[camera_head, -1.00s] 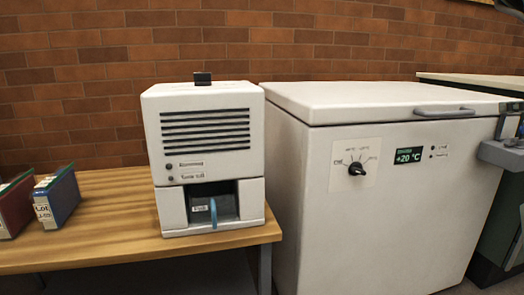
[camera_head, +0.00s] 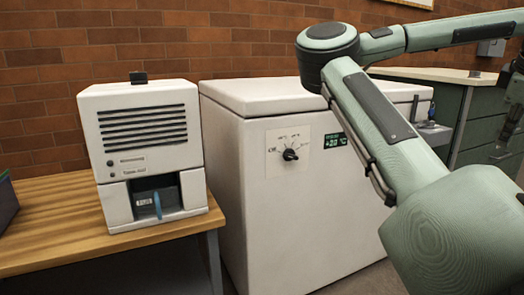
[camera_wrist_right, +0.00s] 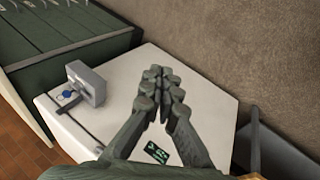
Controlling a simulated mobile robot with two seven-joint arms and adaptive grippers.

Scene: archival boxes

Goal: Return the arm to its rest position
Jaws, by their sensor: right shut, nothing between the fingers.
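My right arm (camera_head: 385,120) reaches in from the right of the head view, with its green elbow raised in front of the white chest freezer (camera_head: 250,190). Dark parts of my right gripper (camera_head: 514,100) show only at the right edge there, partly cut off. In the right wrist view my right gripper (camera_wrist_right: 158,90) has its fingers together with nothing between them. Behind the fingers is the freezer's white surface (camera_wrist_right: 205,105), with its green display (camera_wrist_right: 157,152) near the lower middle. My left gripper is not in view.
A white device (camera_head: 145,150) with a dark slot stands on a wooden table (camera_head: 50,220) at left. A grey fixture (camera_wrist_right: 87,83) sits by the freezer's edge. A dark green cabinet (camera_wrist_right: 60,35) stands beyond it. Brick wall (camera_head: 230,40) runs behind.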

